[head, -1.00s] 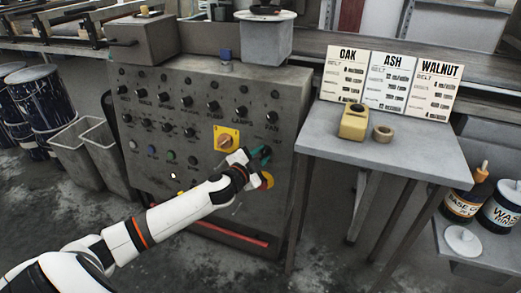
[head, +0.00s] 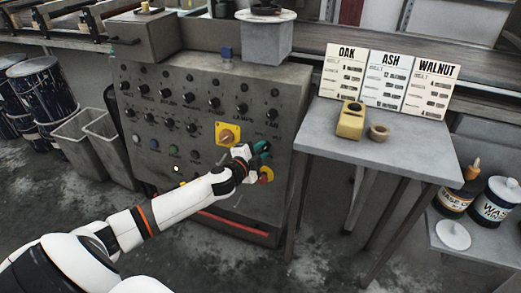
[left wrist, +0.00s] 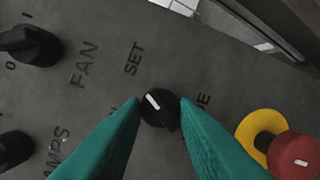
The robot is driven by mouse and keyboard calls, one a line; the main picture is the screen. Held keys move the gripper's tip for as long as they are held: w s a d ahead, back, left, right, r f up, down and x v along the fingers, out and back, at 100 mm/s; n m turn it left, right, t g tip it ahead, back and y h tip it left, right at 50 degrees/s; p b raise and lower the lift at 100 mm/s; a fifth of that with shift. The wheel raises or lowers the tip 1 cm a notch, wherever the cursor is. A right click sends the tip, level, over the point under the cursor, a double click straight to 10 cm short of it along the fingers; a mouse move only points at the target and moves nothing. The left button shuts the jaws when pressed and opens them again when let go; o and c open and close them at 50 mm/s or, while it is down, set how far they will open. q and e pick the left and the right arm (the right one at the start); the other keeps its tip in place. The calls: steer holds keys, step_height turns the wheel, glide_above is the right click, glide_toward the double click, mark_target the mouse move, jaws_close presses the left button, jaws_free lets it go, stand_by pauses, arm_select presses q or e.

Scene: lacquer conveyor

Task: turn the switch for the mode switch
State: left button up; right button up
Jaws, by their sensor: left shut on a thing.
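The grey control panel (head: 205,110) stands in the middle of the head view. On its right side, my left gripper (head: 262,151) is at a small black knob, which the fingers hide in that view. In the left wrist view, the black knob (left wrist: 158,107) with a white pointer mark sits between the two teal fingertips of my left gripper (left wrist: 160,109), which are shut on its sides. The pointer tilts to the upper left, towards the word SET. Another label right of the knob is partly hidden by a finger. My right gripper is not in view.
A red emergency button (left wrist: 295,155) on a yellow base is close to the right finger. A yellow plate with an orange rotary switch (head: 228,136) is left above the gripper. Several black knobs fill the panel. A grey table (head: 400,150) stands to the right.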

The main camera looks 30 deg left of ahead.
arm_select(q)
steer(key=o, duration=1)
steer(key=shift+s, duration=0.1)
steer(key=shift+s, duration=0.3)
steer(key=s+r+p, duration=0.1)
steer(key=s+r, duration=0.1)
steer(key=s, duration=0.9)
steer(key=shift+d, duration=0.25)
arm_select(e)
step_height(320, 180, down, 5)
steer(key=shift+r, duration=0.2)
